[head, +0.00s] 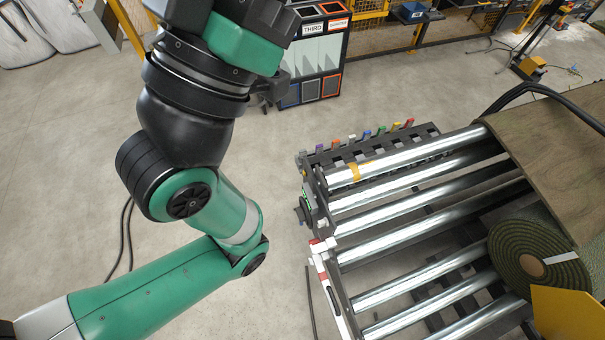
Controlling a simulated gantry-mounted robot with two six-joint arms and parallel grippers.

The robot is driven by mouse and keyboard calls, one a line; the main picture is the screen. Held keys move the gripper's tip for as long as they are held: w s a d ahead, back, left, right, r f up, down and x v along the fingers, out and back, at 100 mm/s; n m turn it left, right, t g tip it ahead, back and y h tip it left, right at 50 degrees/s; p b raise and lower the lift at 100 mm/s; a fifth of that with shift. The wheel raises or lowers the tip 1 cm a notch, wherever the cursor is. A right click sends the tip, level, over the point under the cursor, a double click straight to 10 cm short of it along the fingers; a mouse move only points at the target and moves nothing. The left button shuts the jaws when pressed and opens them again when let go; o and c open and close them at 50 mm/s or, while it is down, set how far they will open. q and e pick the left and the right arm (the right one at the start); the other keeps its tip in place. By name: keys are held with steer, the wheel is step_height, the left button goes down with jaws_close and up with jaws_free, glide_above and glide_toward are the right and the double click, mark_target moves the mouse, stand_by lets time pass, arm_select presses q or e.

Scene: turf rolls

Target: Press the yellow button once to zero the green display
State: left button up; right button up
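A small dark box with a green display (308,197) is mounted at the left end of the roller conveyor, seen at a steep angle. Its reading is too small to make out. I cannot pick out a yellow button on it. My green and black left arm fills the left of the head view, to the left of the box and apart from it. My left gripper is not recognisable in the view. My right arm and gripper are not in view.
The roller conveyor (415,226) carries a turf roll (532,256) at its right, by a brown board (550,150). A yellow plate (570,314) stands at the lower right. Several coloured clips line a dark rack (340,155). Sorting bins (318,62) stand behind. Floor left of the conveyor is open.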

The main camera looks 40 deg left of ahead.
arm_select(q)
jaws_close()
stand_by(1.4)
